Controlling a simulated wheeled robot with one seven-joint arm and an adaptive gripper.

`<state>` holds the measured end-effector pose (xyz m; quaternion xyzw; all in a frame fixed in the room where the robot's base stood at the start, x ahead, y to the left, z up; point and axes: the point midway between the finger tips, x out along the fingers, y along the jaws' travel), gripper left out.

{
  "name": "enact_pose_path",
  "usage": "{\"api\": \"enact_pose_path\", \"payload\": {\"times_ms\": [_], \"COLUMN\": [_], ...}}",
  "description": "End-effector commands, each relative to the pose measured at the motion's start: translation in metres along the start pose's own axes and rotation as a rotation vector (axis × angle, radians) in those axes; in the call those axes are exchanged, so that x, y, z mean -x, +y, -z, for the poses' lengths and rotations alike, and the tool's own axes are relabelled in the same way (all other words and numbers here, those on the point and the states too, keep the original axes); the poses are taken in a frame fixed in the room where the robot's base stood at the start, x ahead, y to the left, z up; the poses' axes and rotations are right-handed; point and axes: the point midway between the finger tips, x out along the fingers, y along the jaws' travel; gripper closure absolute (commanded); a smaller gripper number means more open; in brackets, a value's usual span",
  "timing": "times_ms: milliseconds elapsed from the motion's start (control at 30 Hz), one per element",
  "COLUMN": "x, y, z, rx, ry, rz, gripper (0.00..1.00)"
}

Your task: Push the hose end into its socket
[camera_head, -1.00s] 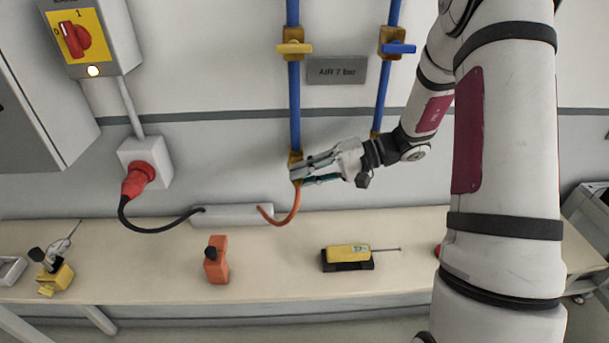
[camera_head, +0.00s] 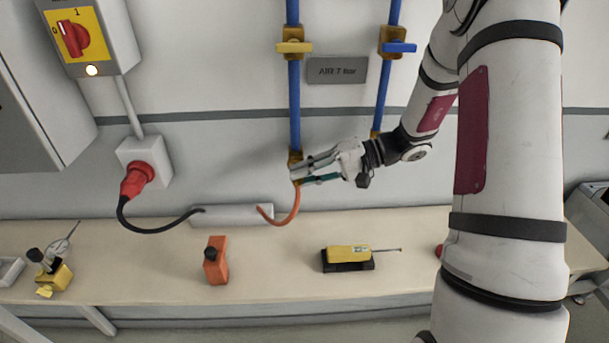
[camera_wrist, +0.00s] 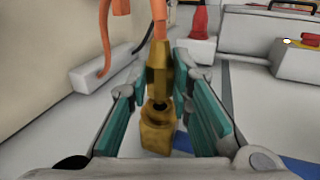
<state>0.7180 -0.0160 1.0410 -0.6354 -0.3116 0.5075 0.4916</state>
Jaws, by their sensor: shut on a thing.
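The hose end (camera_wrist: 159,62) is a brass fitting on the orange hose (camera_head: 287,217). My gripper (camera_head: 300,174) is shut on it; in the wrist view its teal-lined fingers (camera_wrist: 160,82) lie on both sides of the brass. The brass socket (camera_head: 295,157) is at the bottom of the left blue pipe. In the wrist view the socket (camera_wrist: 157,136) lies straight beyond the hose end, roughly in line, with a dark opening facing it. The tip is at or very near this opening; I cannot tell whether it has entered. In the head view my fingers hide the hose end.
The left pipe has a yellow valve handle (camera_head: 294,47); the right pipe has a blue one (camera_head: 398,48). A pale box (camera_head: 232,216) on the bench joins the hose and a black cable with a red plug (camera_head: 138,180). An orange block (camera_head: 216,262) and yellow tool (camera_head: 348,254) stand in front.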

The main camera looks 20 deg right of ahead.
Motion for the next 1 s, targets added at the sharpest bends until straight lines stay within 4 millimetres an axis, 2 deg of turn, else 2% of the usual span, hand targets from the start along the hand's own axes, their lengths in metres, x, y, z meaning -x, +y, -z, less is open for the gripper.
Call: {"api": "enact_pose_path", "payload": {"times_ms": [933,967,1000], "x": [0.0,0.0,0.0], "y": [0.0,0.0,0.0], "z": [0.013,0.012,0.012], "rx": [0.001,0.0,0.0], "ry": [0.0,-0.001,-0.001], "rz": [0.001,0.001,0.001], "gripper": [1.0,0.74,0.65]}}
